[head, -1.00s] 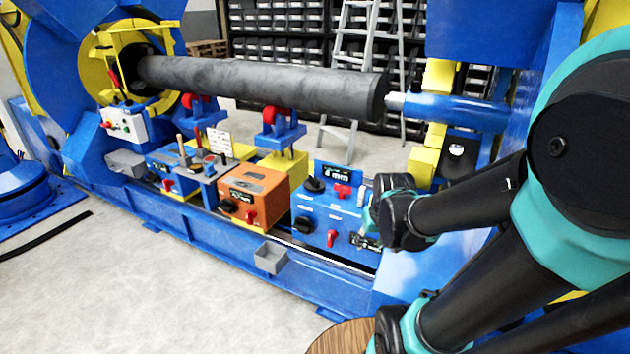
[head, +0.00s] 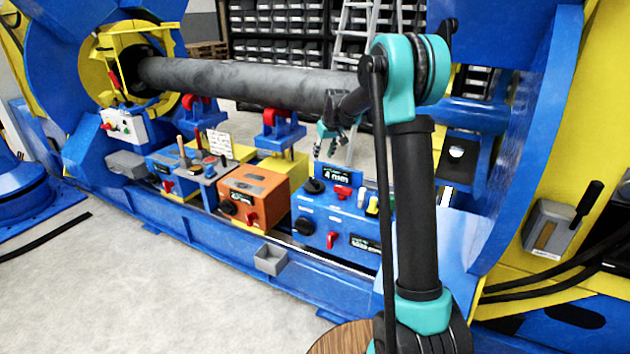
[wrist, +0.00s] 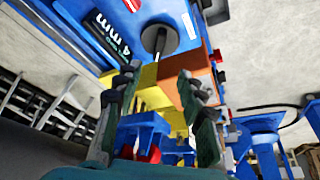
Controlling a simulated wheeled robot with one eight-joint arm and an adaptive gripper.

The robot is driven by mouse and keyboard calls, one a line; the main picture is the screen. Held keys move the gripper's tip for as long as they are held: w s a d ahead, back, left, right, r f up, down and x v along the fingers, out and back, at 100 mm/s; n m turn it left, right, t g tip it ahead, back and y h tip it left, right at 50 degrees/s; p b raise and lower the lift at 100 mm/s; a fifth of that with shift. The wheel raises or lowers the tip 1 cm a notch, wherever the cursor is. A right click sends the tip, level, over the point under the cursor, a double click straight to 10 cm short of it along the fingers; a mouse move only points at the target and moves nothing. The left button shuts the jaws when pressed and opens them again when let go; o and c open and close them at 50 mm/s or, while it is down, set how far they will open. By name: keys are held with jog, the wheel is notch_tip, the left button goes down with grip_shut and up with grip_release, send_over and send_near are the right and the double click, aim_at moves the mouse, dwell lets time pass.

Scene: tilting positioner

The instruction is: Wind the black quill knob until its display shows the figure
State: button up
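A black knob (head: 314,186) sits on top of the blue control box (head: 318,218) at the right, beside a display (head: 333,173) reading "4 mm". In the wrist view the knob (wrist: 160,38) stands just beyond my fingertips, roughly centred between them, with its display (wrist: 108,34) to the left. My gripper (head: 327,152) is open and empty, above and slightly right of the knob, apart from it. An orange box (head: 262,190) to the left has another black knob (head: 228,207) and a display too small to read surely. No label naming the quill is readable.
A red knob (head: 343,191) and a yellow-green part (head: 372,205) stand on the blue box near the black knob. A dark cylinder (head: 240,82) runs above on red rollers. A grey bin (head: 270,259) hangs in front.

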aim_at(315, 180)
jog(key=x, duration=1.2)
jog(key=w+x, duration=0.1)
jog(key=x, duration=0.5)
jog(key=shift+a+r, duration=0.15)
jog(key=shift+a, duration=0.15)
grip_shut()
